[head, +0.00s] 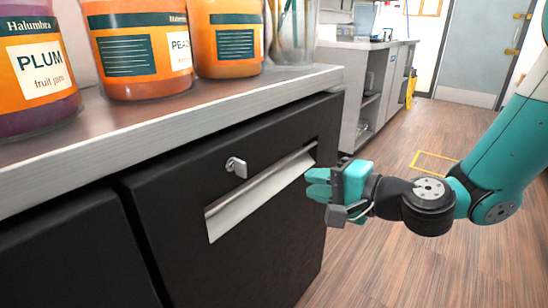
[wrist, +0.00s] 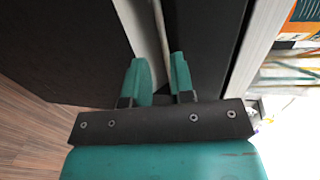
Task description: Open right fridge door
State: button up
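Contact with the lip cannot be made out.
The left fridge door (head: 75,255) is shut. Jam jars (head: 130,50) stand on the steel counter (head: 180,110) just above the doors. A second counter (head: 375,85) is behind. The wooden floor (head: 390,265) to the right is clear.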

aim_at(270, 175)
jog(key=p+x, duration=0.4)
jog(key=x, duration=0.5)
jog(key=shift+a+p, duration=0.35)
jog(key=shift+p, duration=0.05)
jog(key=shift+w+a+f, duration=0.2)
jog(key=shift+w+a, duration=0.05)
jog(key=shift+w, duration=0.05)
jog(key=shift+c, duration=0.5)
grip_shut()
